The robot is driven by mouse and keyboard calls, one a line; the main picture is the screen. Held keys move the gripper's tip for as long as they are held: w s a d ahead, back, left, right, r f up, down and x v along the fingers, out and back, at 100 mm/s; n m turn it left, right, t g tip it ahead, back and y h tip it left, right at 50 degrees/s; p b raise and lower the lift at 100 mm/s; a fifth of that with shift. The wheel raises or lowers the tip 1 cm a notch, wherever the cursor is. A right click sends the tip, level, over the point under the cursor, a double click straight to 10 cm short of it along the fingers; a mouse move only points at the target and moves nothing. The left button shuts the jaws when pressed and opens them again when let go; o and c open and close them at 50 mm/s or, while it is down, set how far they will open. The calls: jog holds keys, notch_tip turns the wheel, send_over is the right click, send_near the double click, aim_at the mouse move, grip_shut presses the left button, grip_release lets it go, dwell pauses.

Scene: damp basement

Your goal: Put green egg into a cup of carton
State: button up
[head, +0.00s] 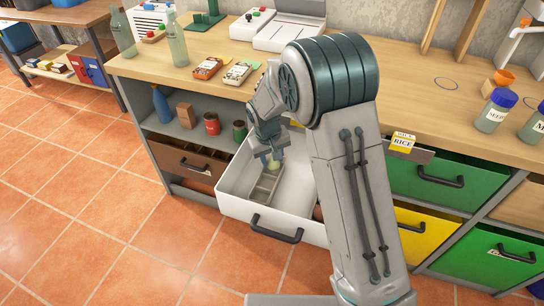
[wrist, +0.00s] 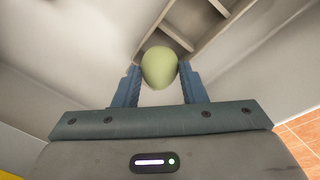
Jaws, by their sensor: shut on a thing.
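The green egg (wrist: 159,68) is pale green and sits between the two blue fingertips of my gripper (wrist: 160,82). My gripper is shut on it. In the head view my gripper (head: 268,157) points down inside an open white drawer, and a little of the egg (head: 274,165) shows below the fingers. The grey carton (head: 262,190), a long box with divided cups, lies in the drawer below and beside the gripper. In the wrist view the carton's divider walls (wrist: 177,36) show just beyond the egg. My arm hides part of the drawer's right side.
The white drawer's (head: 231,190) walls surround the gripper, with the counter (head: 200,85) above. A brown divided drawer (head: 185,165) is at left. Green drawers (head: 437,183) and a yellow drawer (head: 420,230) are at right. Bottles and small devices stand on the counter.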

dwell(0.4)
jog(key=o, duration=1.1)
jog(key=shift+c, duration=0.2)
jog(key=shift+r+p, duration=2.6)
jog(key=shift+r, duration=1.45)
jog(key=s+d+r+m+p, duration=0.2)
jog(key=s+d+r+p, duration=0.1)
jog(key=s+d+r, duration=0.55)
jog(key=s+d+r+m+p, duration=0.2)
jog(key=s+d+r, duration=0.4)
jog(key=s+r, duration=0.45)
jog(key=s+d+r+t+y+p, duration=0.1)
jog(key=s+d+r, duration=0.1)
jog(key=s, duration=0.5)
jog(key=shift+d+r+m+p, duration=0.35)
jog(key=shift+d+r+m, duration=0.05)
jog(key=shift+r, duration=0.1)
